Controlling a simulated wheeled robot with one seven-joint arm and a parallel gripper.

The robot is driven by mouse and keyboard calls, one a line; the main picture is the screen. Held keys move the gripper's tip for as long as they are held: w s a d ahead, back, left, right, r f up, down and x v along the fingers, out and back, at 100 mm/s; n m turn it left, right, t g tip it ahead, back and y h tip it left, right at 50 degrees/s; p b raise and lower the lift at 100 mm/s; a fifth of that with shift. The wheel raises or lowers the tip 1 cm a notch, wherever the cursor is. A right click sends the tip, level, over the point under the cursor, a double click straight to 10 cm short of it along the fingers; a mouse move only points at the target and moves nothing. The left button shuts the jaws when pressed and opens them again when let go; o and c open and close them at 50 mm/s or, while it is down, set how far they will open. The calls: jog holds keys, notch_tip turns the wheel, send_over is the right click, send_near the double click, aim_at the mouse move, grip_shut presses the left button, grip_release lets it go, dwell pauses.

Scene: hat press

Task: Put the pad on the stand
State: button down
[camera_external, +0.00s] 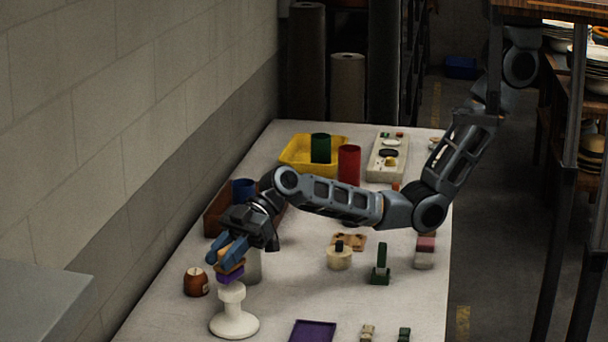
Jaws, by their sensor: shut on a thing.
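My gripper (226,251), with blue fingers, points down at the left side of the table. It is shut on a small pad (231,276) that looks orange-tan on top and purple below. The fingers hide part of the pad. A white stand (234,322) with a wide round base and a narrow neck stands upright directly below the pad. The pad's underside is at the top of the stand; I cannot tell whether they touch.
A brown pot (196,283) is close left of the stand, and a pale cylinder (254,266) is behind it. A purple tray (313,332), a cream jar (339,259) and a green block piece (381,275) lie to the right. A yellow bin (297,157) is at the back.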

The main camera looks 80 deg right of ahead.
jog(key=shift+f, duration=0.65)
jog(key=shift+f, duration=0.1)
jog(key=c, duration=0.9)
grip_release()
jog(key=shift+r, duration=0.2)
jog(key=shift+s+d, duration=0.15)
jog(key=shift+d, duration=0.2)
jog(key=b+v, duration=0.2)
jog(key=v, duration=0.9)
jog(key=shift+d, duration=0.1)
